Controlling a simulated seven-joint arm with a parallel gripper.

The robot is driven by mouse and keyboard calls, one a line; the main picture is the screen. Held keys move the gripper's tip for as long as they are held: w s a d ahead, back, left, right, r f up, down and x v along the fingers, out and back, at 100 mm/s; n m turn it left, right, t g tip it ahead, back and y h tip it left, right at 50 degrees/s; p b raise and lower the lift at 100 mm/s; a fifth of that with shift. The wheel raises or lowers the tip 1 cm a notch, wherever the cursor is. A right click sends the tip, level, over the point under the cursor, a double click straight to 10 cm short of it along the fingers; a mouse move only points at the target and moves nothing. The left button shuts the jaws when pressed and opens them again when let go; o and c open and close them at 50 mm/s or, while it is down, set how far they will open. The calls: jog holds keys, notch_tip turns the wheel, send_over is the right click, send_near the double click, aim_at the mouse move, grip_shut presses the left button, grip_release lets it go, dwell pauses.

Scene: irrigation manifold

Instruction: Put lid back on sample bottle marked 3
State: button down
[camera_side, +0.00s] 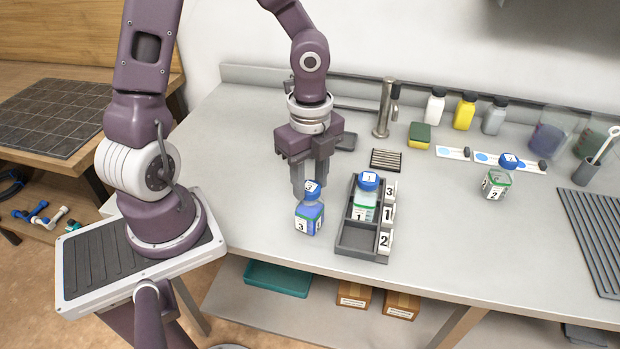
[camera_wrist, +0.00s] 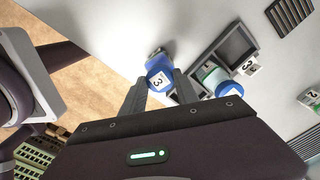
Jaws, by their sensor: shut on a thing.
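The sample bottle marked 3 (camera_side: 309,219), with blue contents, stands upright on the bench, left of the rack. Its blue lid (camera_side: 312,187), with a white 3 label, is at the bottle's mouth; I cannot tell whether it is seated or just above. My gripper (camera_side: 310,185) points down and is shut on this lid. In the wrist view the lid (camera_wrist: 160,80) is between my fingertips (camera_wrist: 158,86), with part of the bottle (camera_wrist: 155,55) showing beyond it.
A grey rack (camera_side: 362,245) marked 3, 1, 2 stands close on the right, holding lidded bottle 1 (camera_side: 364,208); its front compartment is empty. Lidded bottle 2 (camera_side: 496,185) stands farther right. A tap (camera_side: 386,108) and a sponge (camera_side: 419,134) are behind. The bench between rack and bottle 2 is clear.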

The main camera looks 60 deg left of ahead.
jog(key=shift+f, duration=0.15)
dwell(0.4)
jog(key=c, duration=0.8)
grip_release()
jog(key=shift+c, duration=0.2)
jog(key=o, duration=0.5)
jog(key=shift+r, duration=3.55)
